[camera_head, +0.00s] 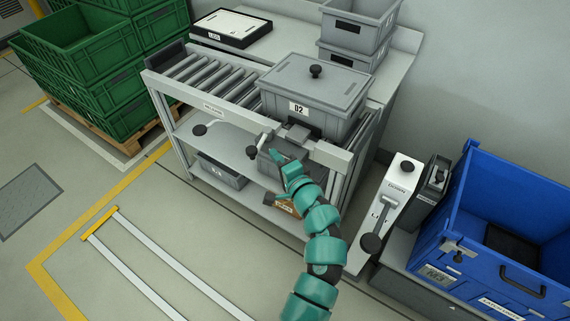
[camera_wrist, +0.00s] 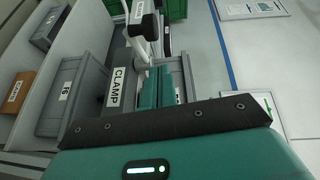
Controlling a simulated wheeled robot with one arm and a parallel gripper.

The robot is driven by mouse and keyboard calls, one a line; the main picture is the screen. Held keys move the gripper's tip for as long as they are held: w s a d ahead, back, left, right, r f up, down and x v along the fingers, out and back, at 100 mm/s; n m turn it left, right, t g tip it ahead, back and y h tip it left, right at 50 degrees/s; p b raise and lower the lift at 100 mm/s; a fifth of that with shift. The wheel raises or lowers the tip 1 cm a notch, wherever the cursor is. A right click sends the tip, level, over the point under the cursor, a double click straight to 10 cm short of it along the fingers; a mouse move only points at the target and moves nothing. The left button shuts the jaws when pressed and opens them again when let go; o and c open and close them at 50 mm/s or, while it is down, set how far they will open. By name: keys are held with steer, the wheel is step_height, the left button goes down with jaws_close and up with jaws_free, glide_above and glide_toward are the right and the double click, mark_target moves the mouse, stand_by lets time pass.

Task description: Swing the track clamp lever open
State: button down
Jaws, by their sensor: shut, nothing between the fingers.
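In the wrist view a pale lever with a black knob (camera_wrist: 136,30) stands near a CLAMP label (camera_wrist: 118,88) on a grey rail. In the head view a black-knobbed lever (camera_head: 252,151) is just left of my gripper (camera_head: 277,155), below the roller deck's front rail. A second black-knobbed lever (camera_head: 200,130) is further left. My gripper is shut and empty, its teal fingers in the wrist view (camera_wrist: 158,86) close to the rail. I cannot tell whether they touch the lever. The clamp itself is partly hidden by my gripper.
A small grey bin (camera_head: 222,170) is on the shelf below. Another lever on a white panel (camera_head: 397,195) and a blue crate (camera_head: 500,270) stand right. Floor at front left is clear.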

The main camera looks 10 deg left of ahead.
steer(key=shift+a+f, duration=0.15)
steer(key=shift+a, duration=0.65)
steer(key=shift+a+f, duration=0.1)
steer(key=shift+a, duration=0.7)
steer(key=shift+a+p, duration=0.1)
steer(key=shift+p, duration=0.2)
